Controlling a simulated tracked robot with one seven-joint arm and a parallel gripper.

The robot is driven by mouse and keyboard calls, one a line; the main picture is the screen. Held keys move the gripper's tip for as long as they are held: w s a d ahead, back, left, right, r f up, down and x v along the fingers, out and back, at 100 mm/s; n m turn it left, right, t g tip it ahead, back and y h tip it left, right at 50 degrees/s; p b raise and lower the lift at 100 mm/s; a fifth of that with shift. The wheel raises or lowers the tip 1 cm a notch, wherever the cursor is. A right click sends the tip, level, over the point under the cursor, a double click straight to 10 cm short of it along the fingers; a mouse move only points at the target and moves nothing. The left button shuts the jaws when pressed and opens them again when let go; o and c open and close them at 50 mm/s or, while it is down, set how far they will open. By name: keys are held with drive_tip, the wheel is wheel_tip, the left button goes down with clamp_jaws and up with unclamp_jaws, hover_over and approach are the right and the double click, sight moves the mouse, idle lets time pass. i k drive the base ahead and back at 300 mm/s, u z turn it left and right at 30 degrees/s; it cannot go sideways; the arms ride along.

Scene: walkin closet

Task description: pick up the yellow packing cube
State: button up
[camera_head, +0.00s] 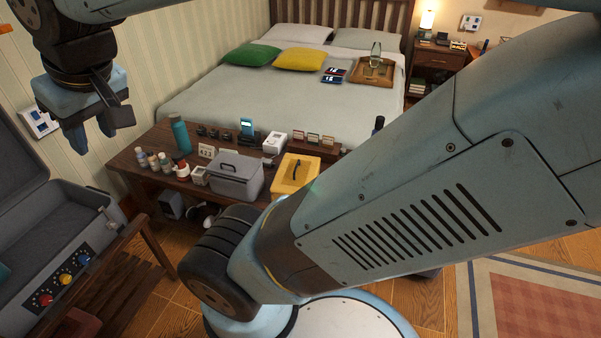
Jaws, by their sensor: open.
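The yellow packing cube (295,176) stands on the wooden bench (130,166) at the foot of the bed. It has a dark handle on top, and my arm hides part of its lower right side. A grey packing cube (237,180) with a dark handle stands just to its left. My gripper (100,130) hangs at the upper left of the view, its fingers pointing down. It is open and empty, well to the left of the yellow cube and apart from it.
A teal bottle (180,135), small bottles and a white box (274,143) crowd the bench. An open grey case (60,225) stands at the left on a wooden stand. The bed (270,95) lies behind the bench. A patterned rug (530,300) covers the floor at right.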

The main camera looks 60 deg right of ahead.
sight(297, 176)
drive_tip(key=z, duration=0.05)
drive_tip(key=k, duration=2)
drive_tip(key=z, duration=1.25)
drive_tip(key=i, duration=1.5)
